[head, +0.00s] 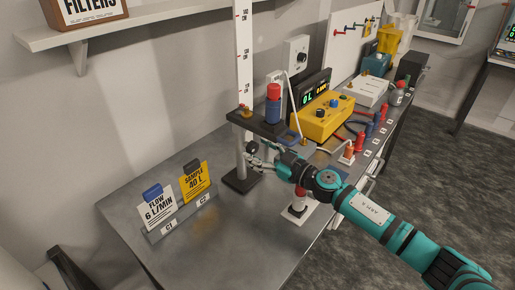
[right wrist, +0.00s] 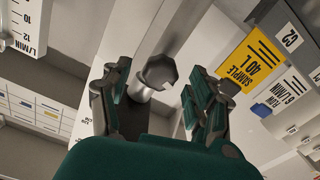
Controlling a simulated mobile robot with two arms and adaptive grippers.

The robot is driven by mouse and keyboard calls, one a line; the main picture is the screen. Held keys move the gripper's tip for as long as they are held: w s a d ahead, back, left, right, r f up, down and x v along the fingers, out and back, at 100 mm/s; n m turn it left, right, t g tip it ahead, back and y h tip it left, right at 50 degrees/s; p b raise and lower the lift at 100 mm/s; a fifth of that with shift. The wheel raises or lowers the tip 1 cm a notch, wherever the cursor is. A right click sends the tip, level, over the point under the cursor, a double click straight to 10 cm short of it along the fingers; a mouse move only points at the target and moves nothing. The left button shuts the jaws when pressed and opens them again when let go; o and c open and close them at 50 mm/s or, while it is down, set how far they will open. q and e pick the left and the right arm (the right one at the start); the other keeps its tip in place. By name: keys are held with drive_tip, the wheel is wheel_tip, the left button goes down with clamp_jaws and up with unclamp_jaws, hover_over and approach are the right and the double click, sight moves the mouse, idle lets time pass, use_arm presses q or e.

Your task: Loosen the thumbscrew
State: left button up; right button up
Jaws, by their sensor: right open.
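The thumbscrew (right wrist: 160,71) is a dark, faceted knob on a light shaft, at the middle of the right wrist view. In the head view it appears as a small dark knob (head: 250,146) on the stand's post, just below the black platform (head: 258,124). My right gripper (head: 260,154) is open at the post. In the right wrist view its fingers (right wrist: 157,88) stand on either side of the knob, with visible gaps and nothing held. My left gripper is not in view.
A yellow box (head: 321,118) and several coloured items line the bench behind my right arm. A card holder with flow (head: 158,209) and sample (head: 194,183) cards sits front left.

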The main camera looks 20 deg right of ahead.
drive_tip(key=shift+w+a, duration=0.2)
drive_tip(key=shift+w, duration=0.1)
drive_tip(key=c, duration=1.2)
drive_tip(key=shift+o, duration=0.2)
